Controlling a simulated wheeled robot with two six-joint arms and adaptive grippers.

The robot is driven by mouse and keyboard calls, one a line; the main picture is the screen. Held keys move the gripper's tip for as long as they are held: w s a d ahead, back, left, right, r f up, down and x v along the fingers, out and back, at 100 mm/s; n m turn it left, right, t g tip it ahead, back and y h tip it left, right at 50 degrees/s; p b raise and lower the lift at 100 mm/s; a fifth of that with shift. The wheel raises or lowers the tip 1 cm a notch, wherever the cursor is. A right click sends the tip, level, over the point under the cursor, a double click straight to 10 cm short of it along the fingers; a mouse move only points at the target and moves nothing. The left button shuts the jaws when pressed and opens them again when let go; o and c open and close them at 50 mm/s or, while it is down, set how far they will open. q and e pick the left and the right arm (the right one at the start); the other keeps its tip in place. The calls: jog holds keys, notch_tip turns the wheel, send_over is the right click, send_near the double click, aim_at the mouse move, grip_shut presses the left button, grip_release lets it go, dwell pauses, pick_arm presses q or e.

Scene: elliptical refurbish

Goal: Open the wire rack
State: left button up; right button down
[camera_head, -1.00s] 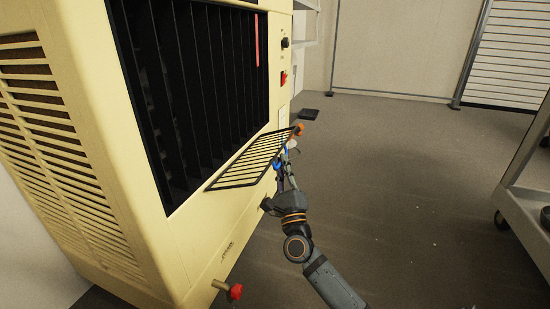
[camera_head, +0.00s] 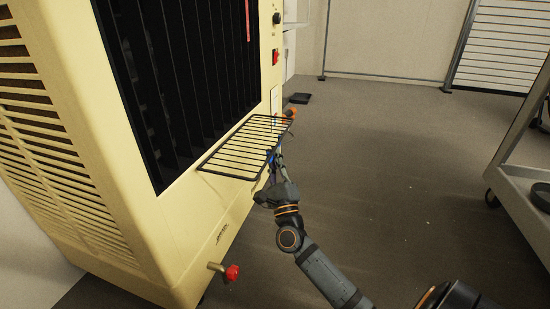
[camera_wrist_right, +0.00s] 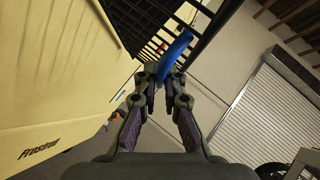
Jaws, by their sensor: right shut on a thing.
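The wire rack (camera_head: 240,146) is a dark grid of bars. It sticks out from the front of a cream machine (camera_head: 190,225), below the black-slatted opening, and looks close to level. Its outer edge has a blue part (camera_wrist_right: 175,55), clearest in the right wrist view. My right gripper (camera_head: 274,160) is at this outer edge. In the right wrist view its fingertips (camera_wrist_right: 160,76) are closed on the blue part, with the rack bars beyond. My left gripper does not show.
A red-knobbed valve (camera_head: 232,272) sticks out low on the machine. An orange object (camera_head: 290,113) is by the rack's far corner. A grey cart (camera_head: 520,190) stands at the right. The floor between is clear.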

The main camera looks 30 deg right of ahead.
jog(key=shift+w+a, duration=0.15)
jog(key=c, duration=1.4)
grip_release()
jog(key=shift+w+a+f, duration=0.1)
jog(key=shift+w+a, duration=0.05)
jog(key=shift+w, duration=0.05)
jog(key=shift+c, duration=0.2)
jog(key=shift+s+f, duration=0.1)
jog(key=shift+s, duration=0.1)
jog(key=v, duration=1.1)
jog(key=shift+s, duration=0.35)
jog(key=shift+f, duration=0.15)
